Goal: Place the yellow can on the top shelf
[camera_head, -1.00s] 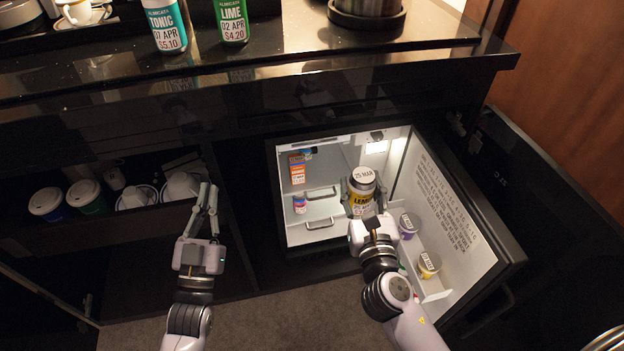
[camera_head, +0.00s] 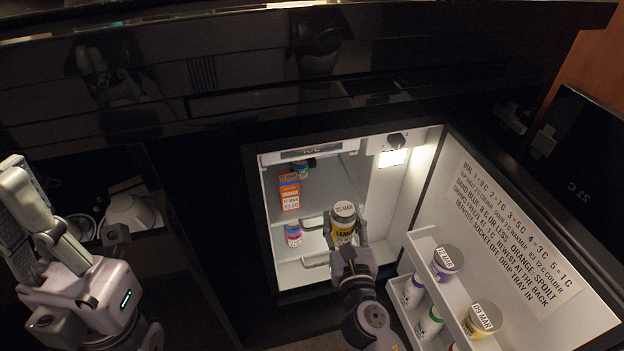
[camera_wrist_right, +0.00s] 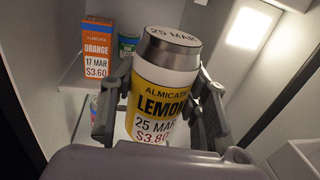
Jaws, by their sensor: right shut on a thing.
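The yellow can (camera_head: 344,226), labelled lemon and 25 MAR, is in my right gripper (camera_head: 345,240), in the opening of the lit fridge. In the right wrist view the can (camera_wrist_right: 163,95) stands nearly upright, slightly tilted, with a finger on each side. My right gripper is shut on it. The top shelf (camera_head: 325,203) of the fridge holds an orange carton (camera_head: 289,192) and a small green-labelled can (camera_head: 303,168) behind it on the left. My left gripper (camera_head: 35,215) is at the far left, away from the fridge; its finger gap is unclear.
The open fridge door (camera_head: 500,230) on the right has a rack (camera_head: 425,255) with several tubs and bottles. A pink and blue can (camera_head: 293,236) stands lower left inside. The top shelf's right side looks free. The dark counter (camera_head: 300,60) overhangs above.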

